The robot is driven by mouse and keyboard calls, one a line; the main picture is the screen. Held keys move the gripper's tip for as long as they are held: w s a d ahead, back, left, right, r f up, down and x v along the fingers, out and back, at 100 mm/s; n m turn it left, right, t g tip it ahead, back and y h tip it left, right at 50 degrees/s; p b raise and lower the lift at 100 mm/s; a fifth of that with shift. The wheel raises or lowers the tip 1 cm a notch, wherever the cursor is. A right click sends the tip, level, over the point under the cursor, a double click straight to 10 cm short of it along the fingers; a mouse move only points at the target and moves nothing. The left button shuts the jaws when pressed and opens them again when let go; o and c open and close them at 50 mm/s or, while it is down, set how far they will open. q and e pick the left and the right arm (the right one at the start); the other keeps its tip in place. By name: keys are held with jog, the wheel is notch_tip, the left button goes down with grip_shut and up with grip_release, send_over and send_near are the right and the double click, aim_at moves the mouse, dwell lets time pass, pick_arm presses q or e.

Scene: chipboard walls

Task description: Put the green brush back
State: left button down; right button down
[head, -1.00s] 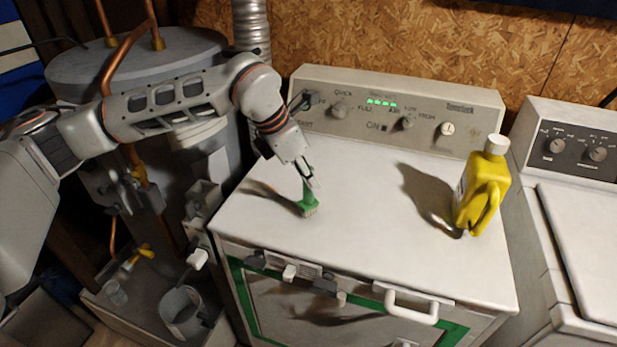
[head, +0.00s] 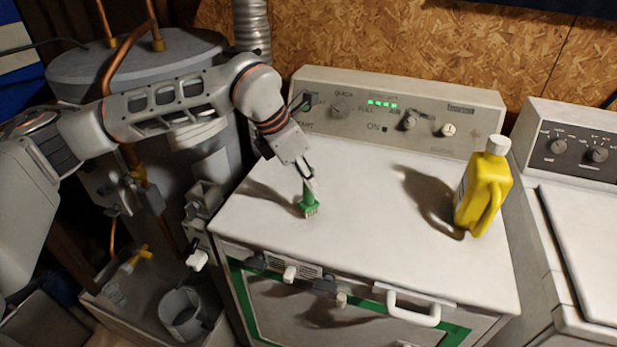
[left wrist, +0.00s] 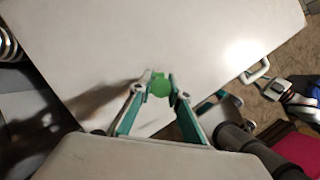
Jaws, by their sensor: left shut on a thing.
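The green brush (head: 308,204) is upright over the left part of the white dryer top (head: 370,215), bristles down. I cannot tell whether the bristles touch the surface. My left gripper (head: 308,175) comes down from above and is shut on the brush's upper end. In the left wrist view, the brush's green round end (left wrist: 159,87) shows between the fingertips of my left gripper (left wrist: 160,80); the rest of it is hidden.
A yellow bottle (head: 484,193) stands on the right of the top. A knob panel (head: 400,112) rises behind. Grey and white fittings (head: 290,273) and a white handle (head: 412,308) jut from the front. The top's middle is clear.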

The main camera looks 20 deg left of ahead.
pick_arm(q)
jog(key=shift+f+b, duration=0.55)
jog(key=shift+f, duration=0.2)
jog(key=c, duration=1.8)
grip_release()
